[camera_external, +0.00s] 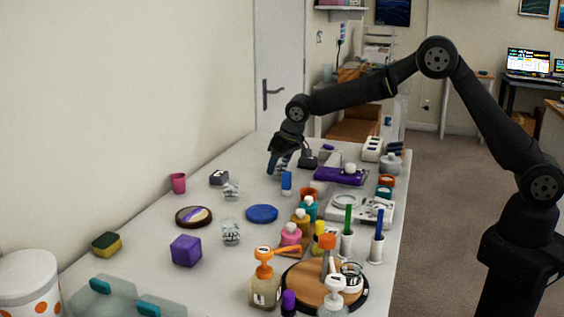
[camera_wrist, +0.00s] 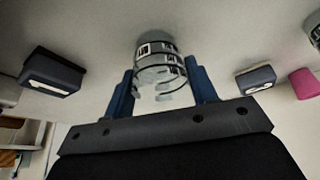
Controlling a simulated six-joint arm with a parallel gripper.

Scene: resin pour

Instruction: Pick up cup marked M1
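A clear cup (camera_wrist: 160,65) with black-and-white markings stands between the two blue fingers of my gripper (camera_wrist: 162,85) in the wrist view. The fingers flank it closely, but I cannot tell whether they press on it. The label on it is not readable as M1. In the external view my gripper (camera_external: 279,163) points down at the far part of the table, with the cup mostly hidden by the fingers. Two similar clear cups stand nearer, one (camera_external: 230,190) by the grey block and one (camera_external: 231,232) right of the purple cube.
The white table (camera_external: 150,255) holds a pink cup (camera_external: 178,183), a grey block (camera_external: 219,178), a blue disc (camera_external: 262,214) and a purple cube (camera_external: 186,250). Several bottles crowd the right side. In the wrist view, dark blocks (camera_wrist: 52,72) (camera_wrist: 257,80) flank the cup.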

